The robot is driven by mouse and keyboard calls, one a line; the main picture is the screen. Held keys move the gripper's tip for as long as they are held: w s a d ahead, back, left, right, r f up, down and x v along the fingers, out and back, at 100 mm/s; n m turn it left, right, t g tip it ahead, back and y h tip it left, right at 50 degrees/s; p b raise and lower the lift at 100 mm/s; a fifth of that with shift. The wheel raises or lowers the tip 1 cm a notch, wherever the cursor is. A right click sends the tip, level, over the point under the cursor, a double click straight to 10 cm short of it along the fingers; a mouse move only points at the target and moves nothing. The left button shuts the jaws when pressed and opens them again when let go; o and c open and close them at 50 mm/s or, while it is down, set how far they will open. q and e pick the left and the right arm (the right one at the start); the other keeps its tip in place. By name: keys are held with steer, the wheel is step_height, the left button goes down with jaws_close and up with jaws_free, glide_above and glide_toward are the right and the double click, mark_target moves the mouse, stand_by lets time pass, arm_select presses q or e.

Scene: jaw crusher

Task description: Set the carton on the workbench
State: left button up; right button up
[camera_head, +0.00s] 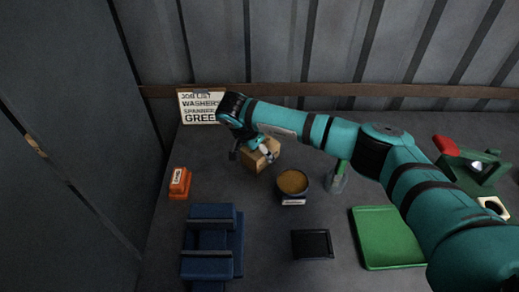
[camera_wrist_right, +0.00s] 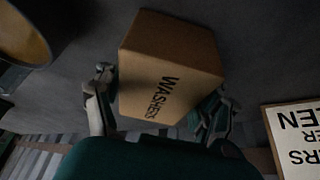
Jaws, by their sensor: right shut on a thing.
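The carton (camera_head: 254,160) is a small brown box near the back of the grey workbench (camera_head: 268,226). In the right wrist view the carton (camera_wrist_right: 172,62) shows the word WASHERS. My right gripper (camera_head: 262,149) is at the carton from above, and in the right wrist view its fingers (camera_wrist_right: 158,108) are on two sides of it, shut on it. The carton is at or very close to the bench surface; I cannot tell if it touches. My left gripper is not in view.
A job list sign (camera_head: 202,106) stands behind left. A round bowl (camera_head: 292,182) is right of the carton, an orange-red block (camera_head: 180,182) left, a blue fixture (camera_head: 212,240) in front. A black tray (camera_head: 311,244) and green tray (camera_head: 388,238) lie nearer. A green-red tool (camera_head: 475,165) stands right.

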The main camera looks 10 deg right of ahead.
steer(key=shift+f, duration=0.1)
steer(key=o, duration=1.7)
steer(key=shift+r, duration=0.3)
steer(key=shift+s+a+r, duration=0.1)
steer(key=shift+a+r, duration=0.1)
steer(key=shift+r, duration=0.1)
steer(key=b+v, duration=0.2)
steer(key=v, duration=0.9)
steer(key=shift+s+b, duration=0.15)
steer(key=shift+b, duration=0.25)
steer(key=shift+r, duration=0.1)
